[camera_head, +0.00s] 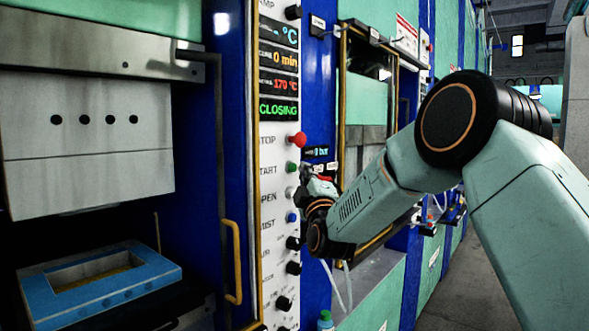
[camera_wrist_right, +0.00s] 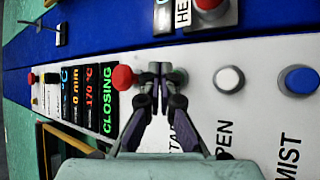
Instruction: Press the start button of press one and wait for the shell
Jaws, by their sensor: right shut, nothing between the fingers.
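Press one stands at left with a white control panel (camera_head: 280,150). Its green CLOSING display (camera_head: 278,109) also shows in the wrist view (camera_wrist_right: 107,113). The green start button (camera_head: 291,168) sits below the red stop button (camera_head: 297,140). In the wrist view my right gripper (camera_wrist_right: 155,72) is shut and empty, its tips between the red stop button (camera_wrist_right: 122,77) and the white open button (camera_wrist_right: 229,78). In the head view the right gripper (camera_head: 314,188) is beside the panel. My left gripper is not seen.
Inside the press, a grey upper block (camera_head: 88,140) hangs above a blue lower mould (camera_head: 105,290) with a rectangular cavity; a gap shows between them. A yellow handle (camera_head: 233,262) sticks out beside the panel. Another press (camera_head: 368,90) stands behind my arm. Floor (camera_head: 437,285) is clear at right.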

